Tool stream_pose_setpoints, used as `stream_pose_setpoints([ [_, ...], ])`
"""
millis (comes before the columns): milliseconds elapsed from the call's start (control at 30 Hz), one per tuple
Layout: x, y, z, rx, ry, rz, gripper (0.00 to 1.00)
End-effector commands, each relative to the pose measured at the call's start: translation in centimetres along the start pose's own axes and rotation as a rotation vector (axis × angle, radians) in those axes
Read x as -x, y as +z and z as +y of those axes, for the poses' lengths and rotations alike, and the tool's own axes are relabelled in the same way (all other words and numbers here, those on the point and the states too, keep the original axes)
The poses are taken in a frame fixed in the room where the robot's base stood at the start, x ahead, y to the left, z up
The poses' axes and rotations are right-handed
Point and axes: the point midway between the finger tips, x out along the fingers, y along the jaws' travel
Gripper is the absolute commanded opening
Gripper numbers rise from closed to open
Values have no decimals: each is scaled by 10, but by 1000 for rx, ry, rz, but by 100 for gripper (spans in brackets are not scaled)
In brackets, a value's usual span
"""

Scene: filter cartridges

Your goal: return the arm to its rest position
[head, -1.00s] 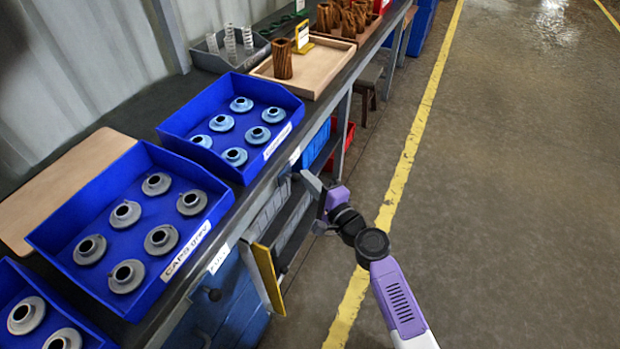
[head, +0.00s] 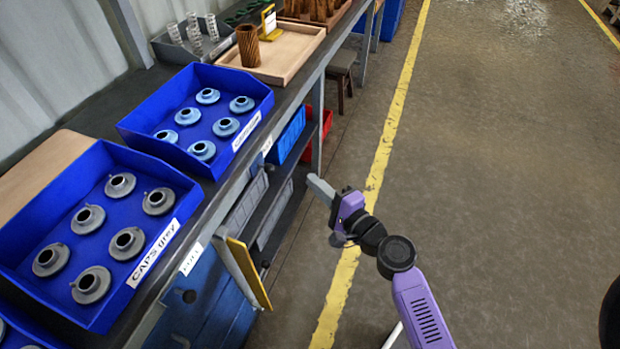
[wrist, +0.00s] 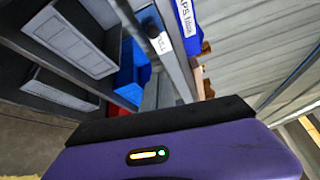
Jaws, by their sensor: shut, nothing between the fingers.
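My gripper (head: 320,188) is at the end of my purple and black arm, out over the aisle to the right of the workbench. Its grey fingers are together and hold nothing. They point up and left toward the bench's shelves and touch nothing that I can see. In the wrist view, the purple gripper housing with a small lit indicator fills the bottom, and the fingertips do not show.
The bench carries a blue bin of grey caps (head: 163,255), a blue bin of blue caps (head: 190,75) and a wooden tray (head: 290,62). A yellow-edged panel (head: 248,272) juts from the bench front. A stool (head: 343,62) stands farther along. The aisle floor is clear.

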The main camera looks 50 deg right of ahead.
Motion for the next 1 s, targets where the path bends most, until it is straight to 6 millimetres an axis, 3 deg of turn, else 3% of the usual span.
stream_pose_setpoints([
  [633, 0, -3, -1, 17, -3, 11, 0],
  [833, 9, -26, -16, 269, 5, 129, 0],
  [1000, 54, -16, -24, 611, 71, 212, 0],
])
